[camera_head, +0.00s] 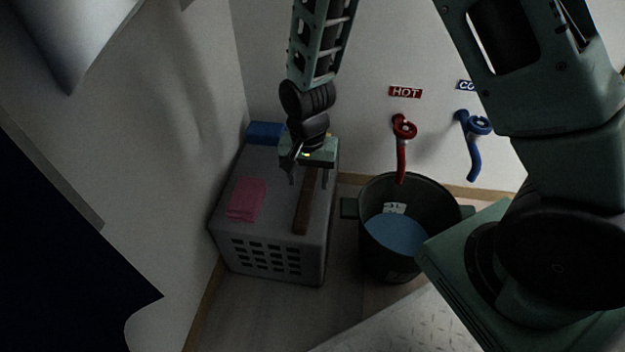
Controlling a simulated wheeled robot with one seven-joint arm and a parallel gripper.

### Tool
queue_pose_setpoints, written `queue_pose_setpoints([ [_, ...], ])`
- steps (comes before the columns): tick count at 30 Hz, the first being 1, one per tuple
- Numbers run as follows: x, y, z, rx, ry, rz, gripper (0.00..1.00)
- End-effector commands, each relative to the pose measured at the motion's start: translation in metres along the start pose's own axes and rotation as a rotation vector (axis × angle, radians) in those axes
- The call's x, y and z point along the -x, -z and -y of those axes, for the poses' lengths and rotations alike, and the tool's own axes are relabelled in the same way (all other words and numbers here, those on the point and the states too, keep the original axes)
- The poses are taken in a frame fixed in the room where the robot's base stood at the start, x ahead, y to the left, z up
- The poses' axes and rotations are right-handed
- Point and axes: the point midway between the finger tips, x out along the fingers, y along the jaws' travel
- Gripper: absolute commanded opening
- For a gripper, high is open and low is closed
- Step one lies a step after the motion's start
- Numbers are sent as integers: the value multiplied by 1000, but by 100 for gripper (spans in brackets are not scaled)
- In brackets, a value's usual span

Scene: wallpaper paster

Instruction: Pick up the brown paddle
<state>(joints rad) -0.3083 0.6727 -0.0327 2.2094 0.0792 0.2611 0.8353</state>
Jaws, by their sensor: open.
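The brown paddle (304,205) is a narrow brown strip lying on top of the grey crate (280,260), near its right side. It points away from me, and its far end is hidden behind my gripper. My gripper (307,179) is open above the far part of the paddle, with its fingers pointing down. I cannot tell from this view how high the fingertips are above the paddle or whether they touch it. Nothing shows held between the fingers.
A folded pink cloth (246,199) lies left of the paddle. A blue block (264,132) sits at the crate's back. A dark bucket (378,262) of bluish liquid stands to the right, under red (402,150) and blue (473,145) taps. Walls stand close behind and left.

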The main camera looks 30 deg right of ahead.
Motion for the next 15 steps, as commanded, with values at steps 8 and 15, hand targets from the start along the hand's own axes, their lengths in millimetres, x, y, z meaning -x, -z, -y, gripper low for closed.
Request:
queue_pose_setpoints([
  [8,-15,0,1,1,1,-1,56],
  [15,-40,-2,5,2,0,0,56],
])
